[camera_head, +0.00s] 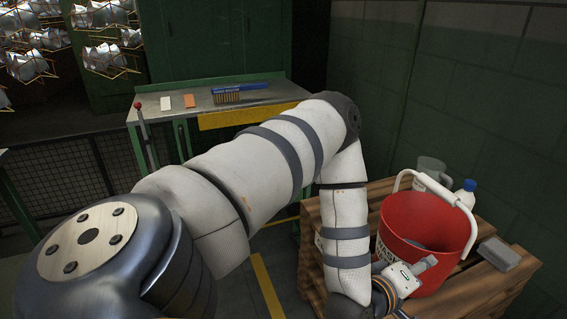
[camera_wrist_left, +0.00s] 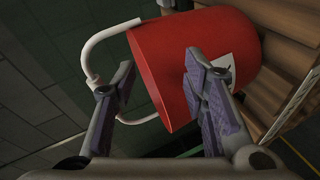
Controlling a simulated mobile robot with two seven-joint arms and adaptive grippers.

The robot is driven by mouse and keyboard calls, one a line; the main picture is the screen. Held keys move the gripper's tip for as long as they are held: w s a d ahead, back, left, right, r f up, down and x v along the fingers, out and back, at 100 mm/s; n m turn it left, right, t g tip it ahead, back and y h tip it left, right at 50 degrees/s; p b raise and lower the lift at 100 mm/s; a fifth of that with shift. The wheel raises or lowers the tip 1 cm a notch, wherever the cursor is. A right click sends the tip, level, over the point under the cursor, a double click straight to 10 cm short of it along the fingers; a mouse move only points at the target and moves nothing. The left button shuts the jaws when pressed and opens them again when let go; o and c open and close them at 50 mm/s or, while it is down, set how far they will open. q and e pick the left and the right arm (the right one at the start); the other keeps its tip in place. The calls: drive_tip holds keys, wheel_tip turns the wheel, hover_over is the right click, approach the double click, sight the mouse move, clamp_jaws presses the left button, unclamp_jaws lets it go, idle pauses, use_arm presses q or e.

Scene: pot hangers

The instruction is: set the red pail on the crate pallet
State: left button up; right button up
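The red pail (camera_head: 420,225) is upright at the right of the head view, over the wooden crate pallet (camera_head: 490,293). Its base is hidden there. Its white handle (camera_head: 443,196) is tilted up across its mouth. My left arm reaches over from the left, and its gripper (camera_head: 405,280) is low at the pail's near side, its fingers mostly hidden. In the left wrist view the gripper (camera_wrist_left: 160,60) has its fingers apart, with part of the pail (camera_wrist_left: 165,75) showing between and beyond them. Contact cannot be told. My right gripper is not in view.
On the pallet, a grey jug (camera_head: 430,170) and a white bottle with a blue cap (camera_head: 465,193) stand behind the pail. A grey block (camera_head: 507,254) lies to its right. A metal workbench (camera_head: 222,98) stands behind my arm. A green wall borders the right.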

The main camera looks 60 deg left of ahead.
use_arm(q)
drive_tip(key=s+d+f+m+g+h, duration=0.2)
drive_tip(key=s+d+f+m+g, duration=0.2)
drive_tip(key=s+f, duration=0.4)
drive_tip(key=s+d+f+m+g+h, duration=0.2)
drive_tip(key=s+d+f+m+g, duration=0.25)
drive_tip(key=s, duration=0.45)
drive_tip(key=s+a+f+m+g+y, duration=0.1)
drive_tip(key=s+m+g, duration=0.3)
drive_tip(key=s, duration=0.6)
drive_tip(key=s+a+f+m+g, duration=0.1)
drive_tip(key=s+a+m+g, duration=0.2)
drive_tip(key=s, duration=0.8)
drive_tip(key=shift+s+a+m+g+y, duration=0.25)
drive_tip(key=shift+m+g+y, duration=0.1)
drive_tip(key=shift+g+y, duration=0.1)
